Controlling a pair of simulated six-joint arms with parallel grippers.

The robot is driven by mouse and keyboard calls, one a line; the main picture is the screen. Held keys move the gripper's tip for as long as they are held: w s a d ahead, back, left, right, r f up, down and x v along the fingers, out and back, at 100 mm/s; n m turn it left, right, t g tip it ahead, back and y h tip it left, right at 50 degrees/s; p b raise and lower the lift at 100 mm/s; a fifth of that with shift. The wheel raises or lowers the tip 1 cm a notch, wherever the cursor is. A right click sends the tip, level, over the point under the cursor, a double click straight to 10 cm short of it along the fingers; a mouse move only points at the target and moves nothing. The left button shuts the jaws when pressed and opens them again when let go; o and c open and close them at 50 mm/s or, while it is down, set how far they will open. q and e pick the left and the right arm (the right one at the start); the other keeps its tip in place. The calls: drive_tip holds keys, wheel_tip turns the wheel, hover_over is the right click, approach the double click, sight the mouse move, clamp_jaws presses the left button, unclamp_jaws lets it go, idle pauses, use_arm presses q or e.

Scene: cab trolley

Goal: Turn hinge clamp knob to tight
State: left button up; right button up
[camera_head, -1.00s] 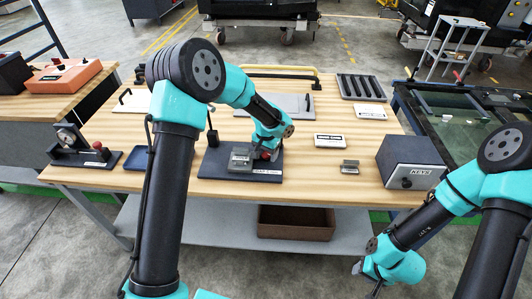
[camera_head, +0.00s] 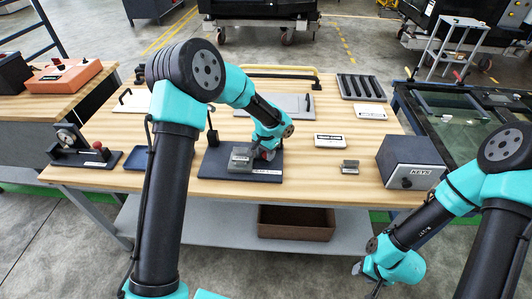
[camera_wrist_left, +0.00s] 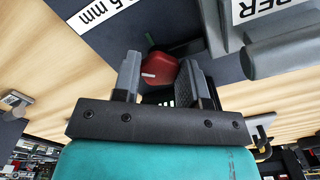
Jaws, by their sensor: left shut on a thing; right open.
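The hinge clamp is a grey metal block (camera_head: 241,158) on a dark base plate (camera_head: 215,165) near the table's front middle. Its red knob (camera_wrist_left: 160,68) with a white mark shows between the two fingers of my left gripper (camera_wrist_left: 162,78) in the left wrist view. My left gripper (camera_head: 265,153) is shut on the knob at the block's right side and hides most of it in the head view. My right gripper (camera_head: 370,282) is open and empty, low in front of the table at the right; its fingers are only partly visible.
A KEYS box (camera_head: 411,163) stands at the table's right end. A small grey block (camera_head: 350,167) and a white label block (camera_head: 329,141) lie right of the clamp. A fixture with a red knob (camera_head: 97,146) stands at the left. Bare wood lies right of the base plate.

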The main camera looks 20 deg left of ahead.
use_arm(q)
drive_tip(key=o, duration=0.9)
drive_tip(key=shift+r, duration=0.1)
wheel_tip(320, 180, up, 17)
drive_tip(key=shift+r, duration=0.1)
idle(0.3)
